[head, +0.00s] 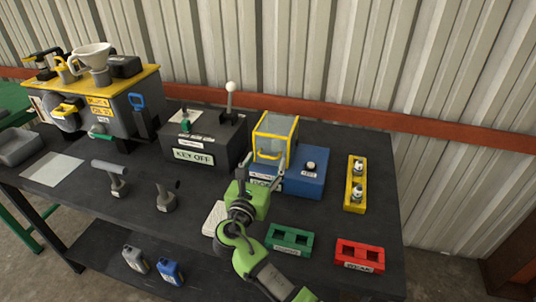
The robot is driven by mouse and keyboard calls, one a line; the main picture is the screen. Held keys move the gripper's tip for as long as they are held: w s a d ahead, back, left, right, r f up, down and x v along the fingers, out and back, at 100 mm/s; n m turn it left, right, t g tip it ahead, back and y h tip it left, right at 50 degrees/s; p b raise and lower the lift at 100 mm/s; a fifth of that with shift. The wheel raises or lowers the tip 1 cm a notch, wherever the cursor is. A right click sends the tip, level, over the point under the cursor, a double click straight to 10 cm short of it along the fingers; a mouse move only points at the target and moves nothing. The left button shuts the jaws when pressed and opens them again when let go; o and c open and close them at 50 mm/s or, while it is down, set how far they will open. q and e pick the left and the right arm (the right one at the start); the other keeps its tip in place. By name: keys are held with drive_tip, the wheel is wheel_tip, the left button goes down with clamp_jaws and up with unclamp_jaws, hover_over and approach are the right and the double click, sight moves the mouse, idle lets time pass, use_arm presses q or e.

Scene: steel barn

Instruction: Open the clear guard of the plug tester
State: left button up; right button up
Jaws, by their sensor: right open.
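My right gripper (263,176) is open just in front of the guard. Its green body hides the tester's front left corner and part of a label. I cannot tell whether its fingers touch the guard. My left gripper is not in view.
A grey KEY OFF box (206,155) with a white-knobbed lever stands left of the tester. A yellow holder (356,184) with two plugs stands to the right. Green (289,239) and red (360,256) trays lie in front. A yellow-topped machine (99,100) fills the left.

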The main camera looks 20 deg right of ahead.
sight(268, 157)
drive_tip(key=shift+x, duration=1)
drive_tip(key=shift+w+d, duration=0.3)
drive_tip(key=shift+w, duration=0.15)
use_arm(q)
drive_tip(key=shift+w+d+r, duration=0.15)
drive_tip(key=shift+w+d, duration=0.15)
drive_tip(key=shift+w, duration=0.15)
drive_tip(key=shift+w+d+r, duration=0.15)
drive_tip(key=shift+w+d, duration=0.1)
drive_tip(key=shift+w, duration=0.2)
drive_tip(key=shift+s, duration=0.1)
